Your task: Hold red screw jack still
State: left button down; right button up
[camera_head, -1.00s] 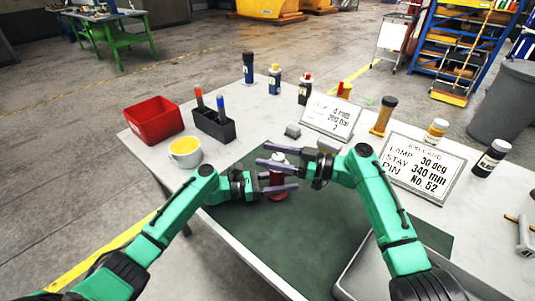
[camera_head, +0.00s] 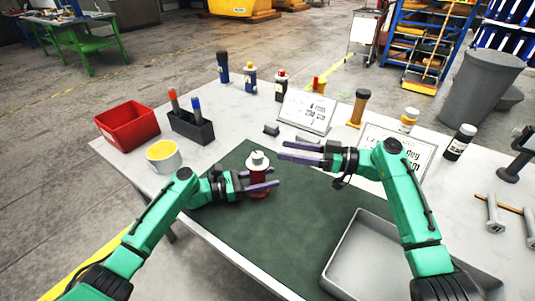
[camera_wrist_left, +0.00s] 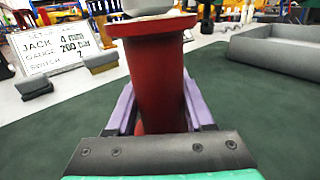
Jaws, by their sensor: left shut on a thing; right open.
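The red screw jack (camera_head: 259,177) stands upright on the dark green mat (camera_head: 300,235), with a pale cap on top. My left gripper (camera_head: 262,182) is shut on its red body from the left, low down. In the left wrist view the red body (camera_wrist_left: 157,85) fills the space between the purple fingers, and its top is cut off by the frame edge. My right gripper (camera_head: 300,154) is open and empty, to the right of and slightly above the jack in the head view, apart from it.
A grey tray (camera_head: 335,270) lies at the mat's right side. A red bin (camera_head: 128,128), a black pen holder (camera_head: 191,127) and a yellow-filled cup (camera_head: 163,157) stand at the left. Two sign cards (camera_head: 306,112), a small grey block (camera_head: 271,129) and several bottles stand behind.

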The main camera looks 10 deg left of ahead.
notch_tip(320, 180, up, 4)
jog(key=a+m+t, duration=0.2)
jog(key=m+t, duration=0.1)
jog(key=m, duration=0.8)
jog(key=m+t+h, duration=0.2)
jog(key=m+t, duration=0.3)
jog(key=m, duration=2.3)
send_near(253, 154)
jog(key=x, duration=0.8)
jog(key=f+x, duration=0.1)
jog(key=x, duration=0.3)
jog(key=shift+w, duration=0.4)
jog(key=shift+c, duration=0.3)
grip_shut()
